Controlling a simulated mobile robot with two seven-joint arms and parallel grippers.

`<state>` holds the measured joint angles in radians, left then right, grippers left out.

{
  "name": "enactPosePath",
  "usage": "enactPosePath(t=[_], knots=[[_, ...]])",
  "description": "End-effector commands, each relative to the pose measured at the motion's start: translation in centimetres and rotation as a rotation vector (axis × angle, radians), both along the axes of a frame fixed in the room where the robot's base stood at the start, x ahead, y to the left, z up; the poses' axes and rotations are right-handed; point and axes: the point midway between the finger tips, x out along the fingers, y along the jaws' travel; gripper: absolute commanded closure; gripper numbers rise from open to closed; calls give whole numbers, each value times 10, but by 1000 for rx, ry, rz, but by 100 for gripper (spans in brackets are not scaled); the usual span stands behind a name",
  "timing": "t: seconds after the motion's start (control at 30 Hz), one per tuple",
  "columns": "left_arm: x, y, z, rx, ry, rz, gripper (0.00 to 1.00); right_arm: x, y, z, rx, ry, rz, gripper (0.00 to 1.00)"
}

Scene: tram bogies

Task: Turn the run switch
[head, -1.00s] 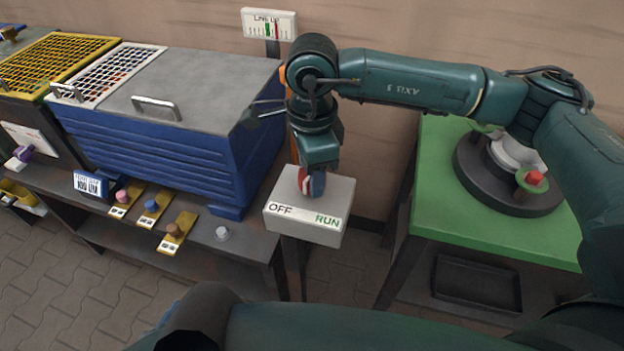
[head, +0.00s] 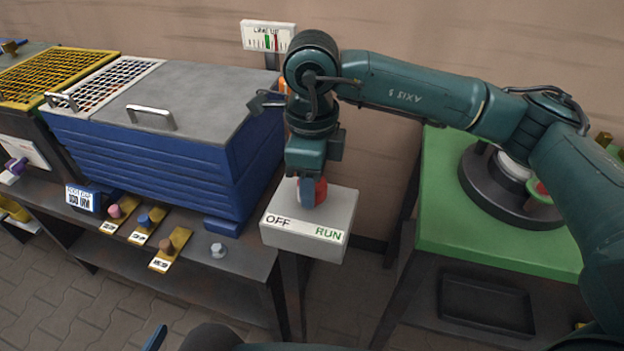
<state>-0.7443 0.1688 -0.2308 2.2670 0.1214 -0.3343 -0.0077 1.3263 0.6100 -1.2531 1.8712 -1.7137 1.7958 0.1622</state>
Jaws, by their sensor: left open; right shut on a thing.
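The run switch is a light grey box (head: 337,209) on a post, with OFF at the left and RUN at the right of its front label. Its red knob (head: 320,189) stands on top, partly hidden by the gripper. My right gripper (head: 312,192) points down from above and is shut on the knob, a blue finger showing at its left. The knob's exact angle cannot be told. My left gripper (head: 155,338) shows only as a blue fingertip at the bottom edge, open and well away from the switch.
A blue bin (head: 150,165) with a grey lid stands on the dark bench at left, with several coloured knobs on brass plates before it. A green table (head: 450,220) with a round dark fixture (head: 480,195) is at right. A gauge sign (head: 267,36) hangs behind.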

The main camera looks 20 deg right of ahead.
Motion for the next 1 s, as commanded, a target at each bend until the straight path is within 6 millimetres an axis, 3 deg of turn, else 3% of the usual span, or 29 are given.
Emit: enactPosePath(t=[0.3,0.33,0.57,0.87,1.0], knots=[[-1,0,0,2,3,-1,36,1,0,1,0,-1,-6,81],[-1,0,0,2,3,-1,36,1,0,1,0,-1,-6,55],[-1,0,-1,2,6,-2,36,0,0,0,1,0,-4,37],[-2,-1,-1,1,8,-4,36,0,0,3,0,-1,-3,36],[-2,-1,-1,1,8,-5,36,1,0,20,3,-5,-3,36]])
